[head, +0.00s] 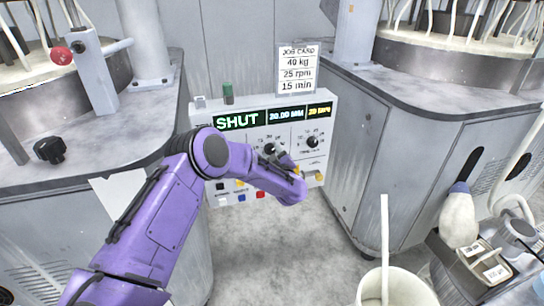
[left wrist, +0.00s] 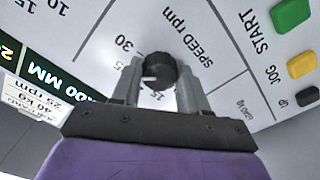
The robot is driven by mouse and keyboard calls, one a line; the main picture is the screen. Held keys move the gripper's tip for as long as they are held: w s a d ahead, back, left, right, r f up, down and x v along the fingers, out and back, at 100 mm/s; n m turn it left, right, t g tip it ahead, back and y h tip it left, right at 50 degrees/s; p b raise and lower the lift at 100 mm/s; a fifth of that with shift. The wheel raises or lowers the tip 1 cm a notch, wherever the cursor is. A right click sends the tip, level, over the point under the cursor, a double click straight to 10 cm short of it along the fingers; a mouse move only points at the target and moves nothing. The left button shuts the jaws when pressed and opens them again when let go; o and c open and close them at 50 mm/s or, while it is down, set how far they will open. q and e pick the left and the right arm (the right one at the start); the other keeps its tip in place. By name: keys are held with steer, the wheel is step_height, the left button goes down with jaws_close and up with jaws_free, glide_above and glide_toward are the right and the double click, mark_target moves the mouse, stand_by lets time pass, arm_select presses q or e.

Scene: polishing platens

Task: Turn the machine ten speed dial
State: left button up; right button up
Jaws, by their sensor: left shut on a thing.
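The speed dial is a round black knob (left wrist: 158,70) with a white pointer mark, labelled SPEED rpm on a light panel. My left gripper (left wrist: 157,88) is shut on it, one grey finger on each side. Scale figures 15 and 30 stand around the dial. In the head view the speed dial (head: 270,149) shows at the left of two knobs on the control panel (head: 197,125), with my left gripper (head: 281,158) at it and hiding the panel below. No machine number is legible. My right gripper is out of view.
A second dial (head: 312,142) sits to the right. Green START (left wrist: 292,14), yellow JOG (left wrist: 302,64) and black UP (left wrist: 308,96) buttons lie near the gripper. A job card (head: 297,68) reads 40 kg, 25 rpm, 15 min. Grey machines flank the panel; a white bucket (head: 400,290) stands front right.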

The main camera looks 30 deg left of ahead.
arm_select(q)
steer(key=shift+n, duration=0.3)
steer(key=o, duration=1.1)
steer(key=shift+c, duration=0.2)
steer(key=v, duration=1)
steer(key=shift+s+d+b, duration=0.2)
steer(key=shift+s+b, duration=0.05)
steer(key=shift+b, duration=0.1)
